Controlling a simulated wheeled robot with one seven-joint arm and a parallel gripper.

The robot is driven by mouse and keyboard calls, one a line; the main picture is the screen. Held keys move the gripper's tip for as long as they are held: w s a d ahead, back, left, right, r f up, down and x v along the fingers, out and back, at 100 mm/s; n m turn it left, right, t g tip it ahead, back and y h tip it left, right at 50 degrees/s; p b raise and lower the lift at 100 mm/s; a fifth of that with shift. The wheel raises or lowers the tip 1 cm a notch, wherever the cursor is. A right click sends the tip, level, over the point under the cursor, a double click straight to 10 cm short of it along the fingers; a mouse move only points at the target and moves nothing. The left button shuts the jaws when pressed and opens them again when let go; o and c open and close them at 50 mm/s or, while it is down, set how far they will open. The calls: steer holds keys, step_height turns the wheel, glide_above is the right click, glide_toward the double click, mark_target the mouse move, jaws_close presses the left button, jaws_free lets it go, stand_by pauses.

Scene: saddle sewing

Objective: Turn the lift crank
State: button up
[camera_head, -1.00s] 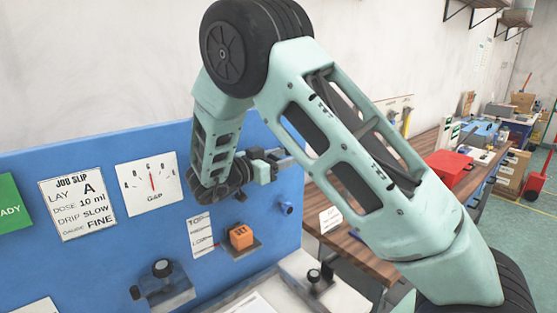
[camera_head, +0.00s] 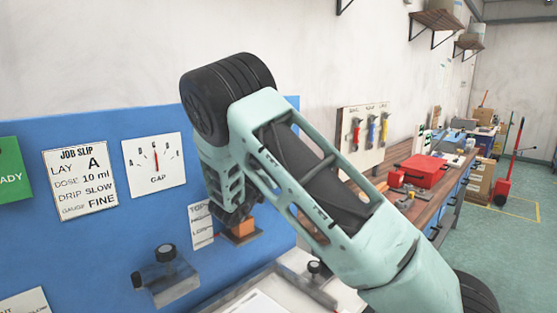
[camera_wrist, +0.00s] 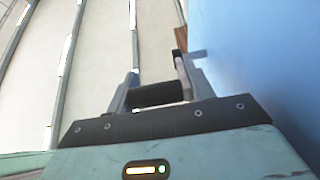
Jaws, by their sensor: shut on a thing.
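In the wrist view my gripper (camera_wrist: 162,86) is shut on a dark cylindrical grip (camera_wrist: 155,94), which lies crosswise between the two fingers. It appears to be the lift crank's handle. A thin light bar beside the right finger may be the crank's arm. In the head view my own arm hides the crank and the fingers; the wrist end is low in front of the blue panel (camera_head: 118,215). The gap dial (camera_head: 155,165) has its red needle near upright.
An orange block (camera_head: 241,229) on the panel is partly hidden behind my arm. A black knob (camera_head: 165,254) on a grey bracket stands to its left. The job slip (camera_head: 82,181) hangs at left. A wooden bench with a red box (camera_head: 420,169) stands at right.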

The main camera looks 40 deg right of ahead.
steer(key=shift+s+f, duration=0.2)
steer(key=shift+f, duration=0.05)
steer(key=o, duration=1.2)
steer(key=shift+s+r, duration=0.1)
steer(key=shift+r, duration=0.1)
step_height(320, 180, up, 10)
steer(key=shift+f+b, duration=0.1)
steer(key=shift+b, duration=1.05)
